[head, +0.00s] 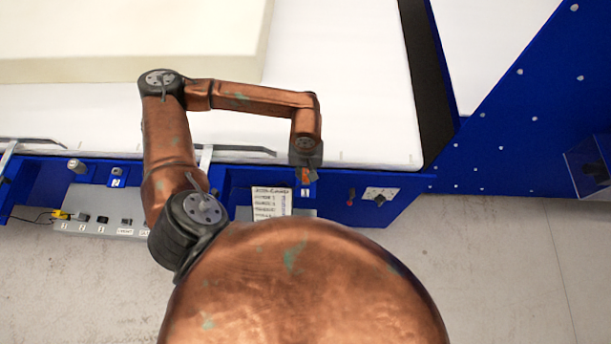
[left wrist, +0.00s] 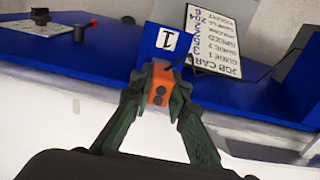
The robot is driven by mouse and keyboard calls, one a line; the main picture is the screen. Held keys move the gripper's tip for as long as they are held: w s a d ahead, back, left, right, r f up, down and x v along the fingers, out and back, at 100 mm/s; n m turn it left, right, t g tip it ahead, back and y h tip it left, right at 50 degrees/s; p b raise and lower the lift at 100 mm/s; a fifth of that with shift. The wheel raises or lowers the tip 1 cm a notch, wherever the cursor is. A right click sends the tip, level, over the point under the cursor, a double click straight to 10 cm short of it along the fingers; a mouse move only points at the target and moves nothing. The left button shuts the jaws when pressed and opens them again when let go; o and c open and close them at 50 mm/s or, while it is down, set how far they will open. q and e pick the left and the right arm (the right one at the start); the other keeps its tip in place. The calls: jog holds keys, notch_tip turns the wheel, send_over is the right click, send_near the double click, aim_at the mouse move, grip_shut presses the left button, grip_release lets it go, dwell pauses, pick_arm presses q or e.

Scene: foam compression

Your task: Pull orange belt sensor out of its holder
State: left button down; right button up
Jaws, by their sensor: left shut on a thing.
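The orange belt sensor (left wrist: 157,86) is a small block with dark round spots, seen in the left wrist view between the fingers of my left gripper (left wrist: 158,92). The gripper is shut on it. A blue holder plate (left wrist: 163,45) marked "1" stands right behind the sensor; I cannot tell whether the sensor still touches it. In the head view my left gripper (head: 305,172) points down at the blue front rail, with a bit of orange showing at its tip. The holder (head: 305,192) shows just below. My right gripper is not in view.
A white job card (head: 271,203) stands beside the holder. The white belt (head: 350,110) carries a cream foam block (head: 130,35) at the back left. A grey control panel (head: 100,222) with a yellow plug is at left; a switch plate (head: 379,195) is at right.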

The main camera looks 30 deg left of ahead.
aim_at(306, 172)
pick_arm(q)
jog(key=shift+r+p, duration=0.4)
jog(key=shift+r, duration=0.5)
jog(key=shift+r, duration=0.1)
dwell(0.3)
jog(key=shift+r+p, duration=1.1)
jog(key=shift+r, duration=1.3)
